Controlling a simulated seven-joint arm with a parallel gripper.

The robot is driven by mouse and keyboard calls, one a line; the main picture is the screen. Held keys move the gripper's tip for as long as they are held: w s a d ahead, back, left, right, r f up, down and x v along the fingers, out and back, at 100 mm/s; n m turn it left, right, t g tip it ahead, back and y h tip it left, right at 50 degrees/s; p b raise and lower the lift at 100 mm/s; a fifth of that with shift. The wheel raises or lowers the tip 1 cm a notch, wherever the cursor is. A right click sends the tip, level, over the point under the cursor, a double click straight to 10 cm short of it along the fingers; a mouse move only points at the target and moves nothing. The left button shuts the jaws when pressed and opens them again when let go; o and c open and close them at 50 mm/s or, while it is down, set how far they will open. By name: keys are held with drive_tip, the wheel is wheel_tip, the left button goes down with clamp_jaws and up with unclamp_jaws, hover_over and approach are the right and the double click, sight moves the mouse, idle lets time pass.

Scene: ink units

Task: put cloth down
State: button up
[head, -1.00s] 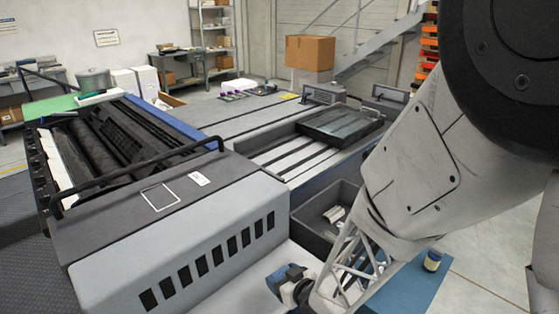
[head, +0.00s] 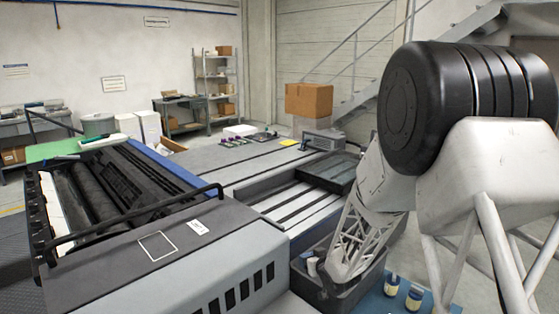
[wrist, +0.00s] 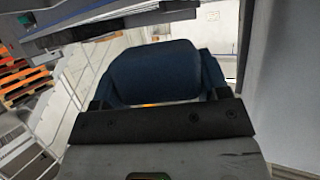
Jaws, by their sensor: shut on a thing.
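My gripper (wrist: 160,78) shows in the wrist view as dark blue, rounded parts beyond a black bar. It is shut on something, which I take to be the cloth. The cloth itself cannot be made out, and the fingertips are hidden. In the head view my arm reaches down over the dark grey bin (head: 352,293) beside the press, and the gripper end is hidden there. A small pale item (head: 311,266) shows at the bin's left side; I cannot tell what it is.
The grey press (head: 215,262) with dark rollers fills the left and front. Two jars (head: 392,285) stand on a blue surface (head: 374,304) right of the bin. A dark tray (head: 333,171) lies on the press bed behind. A cardboard box (head: 309,100) stands farther back.

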drive_tip(key=w+d+f, duration=0.2)
drive_tip(key=w+d, duration=0.1)
drive_tip(key=w, duration=0.3)
drive_tip(key=w+d+f, duration=0.2)
drive_tip(key=w+d, duration=0.1)
drive_tip(key=w, duration=0.4)
drive_tip(key=shift+d+m+h, duration=0.4)
drive_tip(key=shift+w+a+m+t+h, duration=0.1)
drive_tip(key=shift+w+m+t+h, duration=0.2)
drive_tip(key=shift+h, duration=0.1)
drive_tip(key=shift+s+m+h, duration=0.2)
drive_tip(key=shift+m+h, duration=2.9)
drive_tip(key=shift+h, duration=0.5)
